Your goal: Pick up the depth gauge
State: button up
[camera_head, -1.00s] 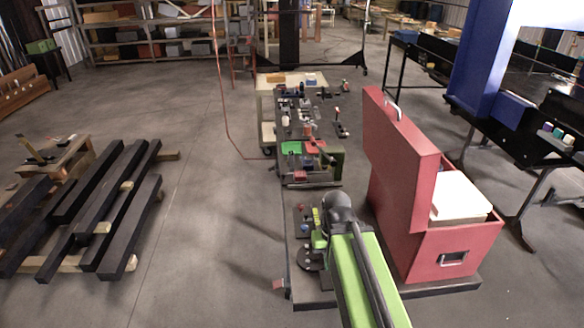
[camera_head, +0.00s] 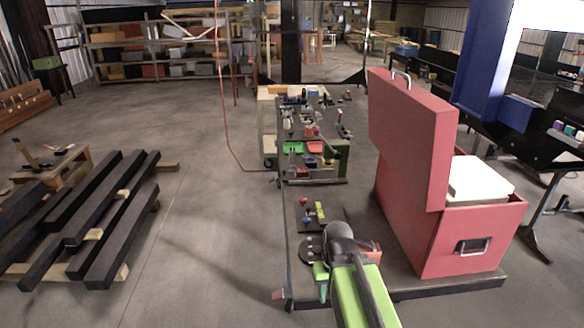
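I cannot pick out the depth gauge with certainty among the small things on the long dark cart. My green and dark arm reaches in from the bottom of the head view, and its dark rounded joint is over the near part of the cart. The fingers of my gripper cannot be made out; the arm hides much of that area. A small reddish-brown piece (camera_head: 371,251) shows just right of the joint, and I cannot tell what it is.
A red chest (camera_head: 410,135) with its lid raised stands right of my arm. Green and red trays (camera_head: 315,147) and many small parts fill the cart's far end. Black beams (camera_head: 120,240) lie stacked at left. The floor between beams and cart is clear.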

aim_at(292, 151)
jog(key=k, duration=0.55)
jog(key=u, duration=0.7)
jog(key=i, duration=1.65)
jog(key=u, duration=0.5)
jog(key=i, duration=2.45)
jog(key=z, duration=1)
jog(key=i, duration=1.3)
jog(key=z, duration=0.65)
jog(key=k, duration=0.75)
jog(key=z, duration=0.25)
jog(key=i, duration=0.75)
jog(key=u, duration=0.1)
